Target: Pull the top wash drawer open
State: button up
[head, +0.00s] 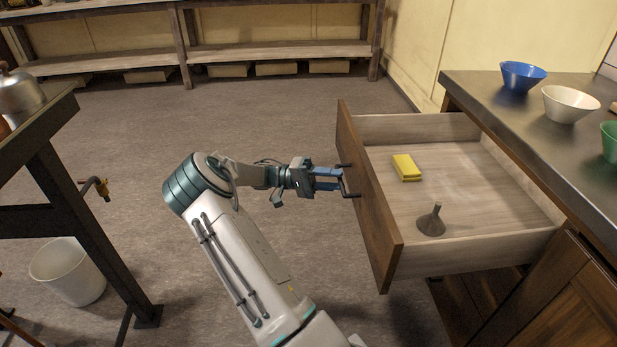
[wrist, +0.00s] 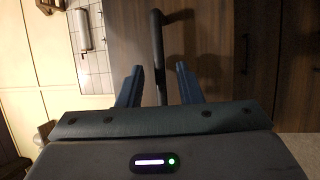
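The top drawer (head: 368,200) of the wooden cabinet stands far out from under the counter, its pale inside showing. A dark bar handle (head: 346,181) is on its brown front. My gripper (head: 335,180) is at this handle, reaching in from the left. In the wrist view the handle bar (wrist: 158,50) runs between the two blue fingers of my gripper (wrist: 158,85). The fingers are apart, with a gap on each side of the bar. A yellow sponge (head: 406,168) and a grey funnel (head: 431,222) lie inside the drawer.
Blue (head: 522,77), white (head: 569,104) and green bowls stand on the metal counter (head: 470,85) at right. A dark workbench (head: 60,160) with a metal vessel and a white bucket (head: 68,272) are at left. Floor left of the drawer is clear around my arm.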

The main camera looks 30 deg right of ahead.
jog(key=p+v, duration=0.1)
jog(key=v, duration=1.1)
jog(key=shift+s, duration=0.15)
jog(key=s+a+r+n+t+y+p, duration=0.1)
jog(key=s+r+n+t+y+p, duration=0.15)
jog(key=s+r+p, duration=0.4)
jog(key=s+r+n+t+y+p, duration=0.2)
jog(key=r+t+y+p, duration=0.2)
jog(key=r, duration=0.5)
jog(key=s+a+r+n+t+y+p, duration=0.6)
jog(key=s+a+r+t+p, duration=0.6)
jog(key=s+a+r+p, duration=0.3)
jog(key=s+a+r, duration=0.2)
jog(key=a+r, duration=0.2)
jog(key=r, duration=0.1)
jog(key=shift+s+r, duration=0.25)
